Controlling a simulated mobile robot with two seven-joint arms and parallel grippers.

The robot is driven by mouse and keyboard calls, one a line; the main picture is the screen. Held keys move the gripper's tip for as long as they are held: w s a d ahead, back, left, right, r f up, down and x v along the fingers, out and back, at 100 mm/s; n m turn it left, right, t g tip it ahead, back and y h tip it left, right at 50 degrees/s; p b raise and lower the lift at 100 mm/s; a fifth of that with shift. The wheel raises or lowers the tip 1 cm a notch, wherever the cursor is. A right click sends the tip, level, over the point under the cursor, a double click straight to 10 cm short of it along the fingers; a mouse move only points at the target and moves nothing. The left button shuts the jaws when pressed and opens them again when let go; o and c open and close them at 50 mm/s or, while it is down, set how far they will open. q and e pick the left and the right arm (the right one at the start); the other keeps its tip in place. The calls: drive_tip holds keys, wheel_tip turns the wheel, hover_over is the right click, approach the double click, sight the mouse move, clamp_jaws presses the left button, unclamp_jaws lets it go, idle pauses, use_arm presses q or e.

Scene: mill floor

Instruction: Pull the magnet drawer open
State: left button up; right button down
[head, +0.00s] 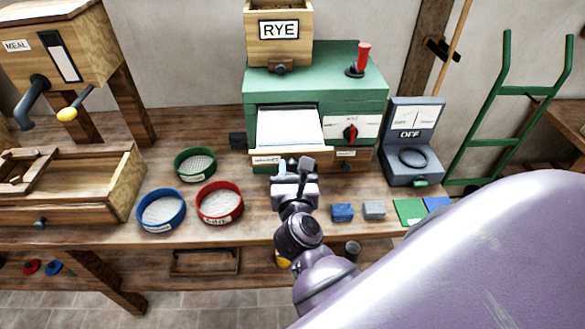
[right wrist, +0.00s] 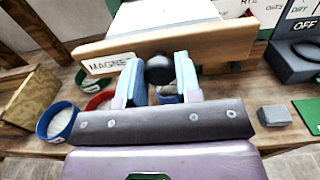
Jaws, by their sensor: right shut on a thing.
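The magnet drawer (head: 322,157) is a wooden front low on the green mill machine (head: 262,91). Its white label reads MAGNET in the right wrist view (right wrist: 108,63). The fingers hide the knob in the head view. My left gripper is not in view.
Green (head: 195,164), blue (head: 161,228) and red (head: 220,221) round sieves lie left of my right gripper on the wooden bench. Small blue (head: 342,212) and grey (head: 374,210) blocks lie to its right.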

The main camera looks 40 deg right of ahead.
drive_tip(key=c, duration=0.8)
unclamp_jaws()
drive_tip(key=shift+r, duration=0.5)
use_arm(q)
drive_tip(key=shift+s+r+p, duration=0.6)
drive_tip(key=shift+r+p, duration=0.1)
drive_tip(key=shift+p, duration=0.8)
use_arm(e)
drive_tip(key=shift+r, duration=9.55)
